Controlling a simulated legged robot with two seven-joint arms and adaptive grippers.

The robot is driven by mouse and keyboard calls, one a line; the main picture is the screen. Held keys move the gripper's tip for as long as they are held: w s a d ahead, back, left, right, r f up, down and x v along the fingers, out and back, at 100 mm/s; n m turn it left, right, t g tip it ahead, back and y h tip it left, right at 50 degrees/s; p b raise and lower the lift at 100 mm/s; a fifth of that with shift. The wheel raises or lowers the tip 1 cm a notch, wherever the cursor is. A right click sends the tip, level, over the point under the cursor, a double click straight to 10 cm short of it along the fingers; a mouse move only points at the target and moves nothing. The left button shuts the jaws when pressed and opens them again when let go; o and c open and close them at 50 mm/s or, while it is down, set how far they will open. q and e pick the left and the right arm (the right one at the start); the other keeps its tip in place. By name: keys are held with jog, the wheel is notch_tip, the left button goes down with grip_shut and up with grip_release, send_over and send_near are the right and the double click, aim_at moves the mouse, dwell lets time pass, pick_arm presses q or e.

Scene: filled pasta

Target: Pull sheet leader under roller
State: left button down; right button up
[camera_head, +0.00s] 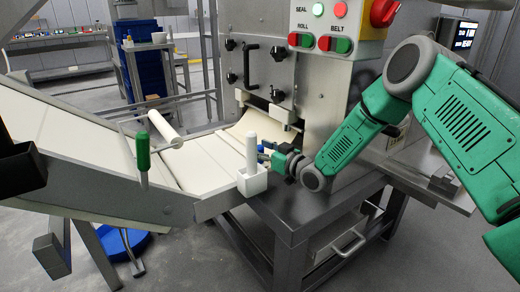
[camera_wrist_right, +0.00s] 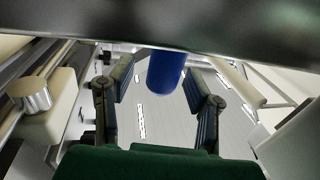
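A pale sheet (camera_head: 262,122) comes out of the low opening of the steel machine and curves down towards the conveyor end. A white roller (camera_head: 163,128) lies on the conveyor to its left. My right gripper (camera_head: 272,157) is low in front of the machine, beside the sheet's end. In the right wrist view, its two fingers (camera_wrist_right: 160,88) stand apart. A blue cylinder (camera_wrist_right: 166,74) shows between them with a gap on each side; whether it is within their reach is unclear. A bit of blue also shows at the gripper in the head view. My left gripper is not recognisable.
A white block with an upright white peg (camera_head: 252,172) stands just left of my right gripper. A green-handled tool (camera_head: 142,160) stands at the conveyor's near edge. The roll and belt buttons (camera_head: 318,42) are above. A dark block (camera_head: 20,168) is at the left edge.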

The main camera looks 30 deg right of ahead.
jog(key=shift+d+f, duration=0.1)
jog(key=shift+s, duration=0.15)
jog(key=v, duration=1.1)
jog(key=shift+s, duration=0.3)
jog(key=shift+s+d+f, duration=0.1)
jog(key=shift+f, duration=0.05)
